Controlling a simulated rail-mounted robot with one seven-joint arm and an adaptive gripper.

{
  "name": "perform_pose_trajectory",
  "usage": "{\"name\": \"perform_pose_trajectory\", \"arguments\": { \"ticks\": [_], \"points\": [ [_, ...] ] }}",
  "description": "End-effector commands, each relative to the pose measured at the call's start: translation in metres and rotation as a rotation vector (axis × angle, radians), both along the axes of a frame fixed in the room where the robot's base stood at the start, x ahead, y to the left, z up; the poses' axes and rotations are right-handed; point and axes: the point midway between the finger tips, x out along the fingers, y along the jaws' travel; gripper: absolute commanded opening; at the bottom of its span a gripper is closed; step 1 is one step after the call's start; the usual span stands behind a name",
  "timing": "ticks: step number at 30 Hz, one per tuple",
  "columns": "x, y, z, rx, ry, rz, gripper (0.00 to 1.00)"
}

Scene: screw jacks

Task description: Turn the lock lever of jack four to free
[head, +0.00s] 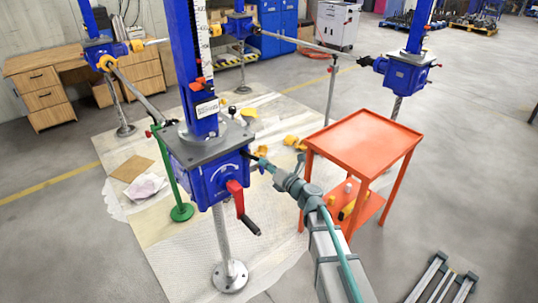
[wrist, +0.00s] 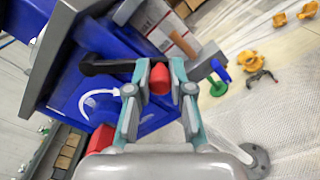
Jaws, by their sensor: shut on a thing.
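The nearest jack has a blue gearbox (head: 207,170) with a white curved arrow on its front; I cannot read a jack number. Its black lock lever (wrist: 103,67) ends in a red knob (wrist: 159,79). In the wrist view, my gripper (wrist: 160,82) has its two fingers on either side of this knob, shut on it. In the head view, my gripper (head: 262,164) is at the right side of the gearbox, and the fingertips and knob are too small to make out. A red crank (head: 236,198) with a black grip hangs at the gearbox front, below the lever.
An orange cart (head: 363,140) stands close to the right of my arm. Other blue jacks (head: 407,73) stand behind, joined by shafts. A green stand (head: 181,212) is left of the near jack. Yellow parts (head: 292,141) lie on the floor sheet behind.

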Motion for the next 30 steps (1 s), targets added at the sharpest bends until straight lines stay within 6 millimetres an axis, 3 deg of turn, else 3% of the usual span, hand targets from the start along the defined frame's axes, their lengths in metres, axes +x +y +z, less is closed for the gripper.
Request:
{"name": "perform_pose_trajectory", "arguments": {
  "ticks": [18,30],
  "points": [
    [-0.029,0.029,-0.023,0.41,0.4,0.001,0.0],
    [-0.042,0.043,-0.029,0.571,0.555,0.0,0.0]
  ]
}}
